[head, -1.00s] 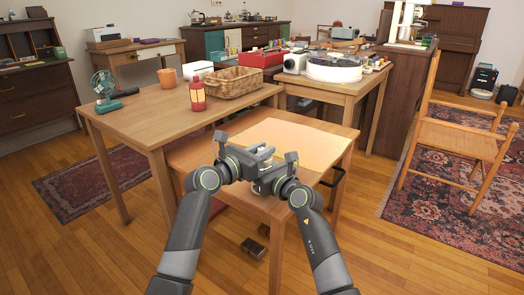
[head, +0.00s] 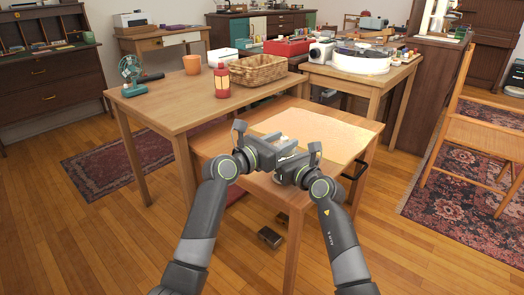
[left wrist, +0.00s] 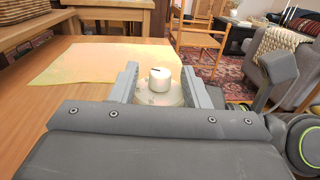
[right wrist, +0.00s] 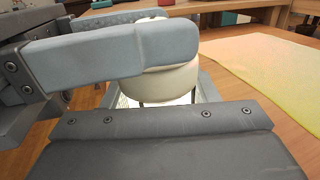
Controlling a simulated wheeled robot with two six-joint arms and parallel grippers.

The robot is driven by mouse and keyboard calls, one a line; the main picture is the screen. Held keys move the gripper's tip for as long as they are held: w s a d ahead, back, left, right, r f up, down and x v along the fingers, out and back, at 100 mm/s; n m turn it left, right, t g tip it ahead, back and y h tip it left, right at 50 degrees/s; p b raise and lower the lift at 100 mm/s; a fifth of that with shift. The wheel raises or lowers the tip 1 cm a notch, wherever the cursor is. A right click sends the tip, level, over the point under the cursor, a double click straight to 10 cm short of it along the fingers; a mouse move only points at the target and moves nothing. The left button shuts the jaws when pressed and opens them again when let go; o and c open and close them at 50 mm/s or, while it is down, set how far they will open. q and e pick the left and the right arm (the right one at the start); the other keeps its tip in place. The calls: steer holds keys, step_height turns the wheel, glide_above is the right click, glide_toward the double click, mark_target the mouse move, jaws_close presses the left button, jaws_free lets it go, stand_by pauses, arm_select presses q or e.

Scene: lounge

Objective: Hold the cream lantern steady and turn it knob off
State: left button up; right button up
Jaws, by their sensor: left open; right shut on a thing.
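The cream lantern shows in the right wrist view as a rounded cream top (right wrist: 160,82) above a bright, pale lower part. My right gripper (right wrist: 160,100) is shut on its body. In the left wrist view its silver knob (left wrist: 159,79), with a dark mark on its face, stands on a pale round base. My left gripper (left wrist: 159,92) is open, with one finger on each side of the knob. I cannot tell whether the fingers touch it. In the head view both grippers meet over the low table, my left (head: 286,160) and right (head: 291,174), and hide most of the lantern.
A yellowish mat (head: 330,135) covers part of the low table (head: 215,140). The higher table (head: 165,105) behind holds a red lantern (head: 221,82), a wicker basket (head: 257,71), a terracotta pot (head: 192,65) and a teal fan (head: 130,70). A wooden chair (head: 475,135) stands at right.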

arm_select(q)
steer(key=v, duration=1)
steer(key=shift+s+a, duration=0.2)
steer(key=shift+s, duration=0.05)
